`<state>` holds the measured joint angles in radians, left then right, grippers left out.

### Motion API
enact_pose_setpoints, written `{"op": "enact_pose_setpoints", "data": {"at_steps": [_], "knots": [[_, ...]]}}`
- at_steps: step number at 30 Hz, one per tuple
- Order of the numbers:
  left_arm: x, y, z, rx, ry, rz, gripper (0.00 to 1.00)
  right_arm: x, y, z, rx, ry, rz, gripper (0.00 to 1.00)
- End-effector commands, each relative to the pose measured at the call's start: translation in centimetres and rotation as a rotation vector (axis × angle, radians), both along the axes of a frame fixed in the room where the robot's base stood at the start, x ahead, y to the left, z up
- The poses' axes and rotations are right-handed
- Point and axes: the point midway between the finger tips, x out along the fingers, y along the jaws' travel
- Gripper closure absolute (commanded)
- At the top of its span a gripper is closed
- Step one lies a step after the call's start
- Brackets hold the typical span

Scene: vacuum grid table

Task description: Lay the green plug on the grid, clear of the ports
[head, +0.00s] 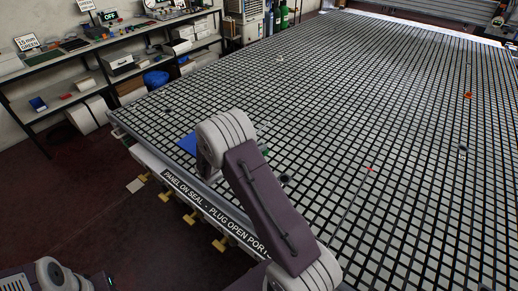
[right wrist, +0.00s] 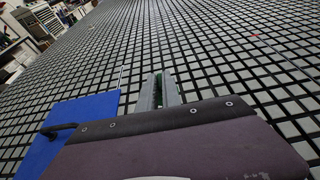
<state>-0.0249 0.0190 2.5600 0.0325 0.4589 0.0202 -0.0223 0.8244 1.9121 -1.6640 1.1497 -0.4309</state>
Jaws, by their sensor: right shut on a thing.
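My right gripper (right wrist: 164,92) shows in the right wrist view, its two grey fingers close together over the grid. It is shut on the green plug (right wrist: 158,90), of which only a thin greenish strip shows between the fingers. The grid table (head: 380,110) is a wide surface of pale squares with dark lines. In the head view my right arm covers most of the hand. A small green spot shows just right of the arm; I cannot tell if it is the plug. My left gripper is out of view.
A blue sheet (right wrist: 50,130) lies on the grid beside my right arm and also shows in the head view (head: 187,144). A small orange piece (head: 468,95) and a red mark (head: 370,169) are farther right. Much of the grid is bare. Shelves (head: 100,70) stand left.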

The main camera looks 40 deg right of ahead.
Motion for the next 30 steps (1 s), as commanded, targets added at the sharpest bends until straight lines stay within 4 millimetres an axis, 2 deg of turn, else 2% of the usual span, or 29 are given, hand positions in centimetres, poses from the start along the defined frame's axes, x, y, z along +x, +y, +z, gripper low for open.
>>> {"op": "enact_pose_setpoints", "data": {"at_steps": [11, 17, 25, 30], "knots": [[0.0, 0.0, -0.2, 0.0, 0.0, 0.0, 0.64, -0.1, 0.4, -0.1, -0.005, -0.001, 0.002, 1.0], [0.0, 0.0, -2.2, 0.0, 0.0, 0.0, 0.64, -0.1, 0.4, -2.2, -0.004, -0.001, 0.002, 1.0], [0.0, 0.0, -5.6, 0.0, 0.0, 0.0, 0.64, -0.1, 0.4, -6.3, -0.005, -0.001, 0.002, 1.0], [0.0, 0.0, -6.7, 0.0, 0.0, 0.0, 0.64, -0.1, 0.4, -7.6, -0.005, -0.002, 0.002, 1.0]]}}
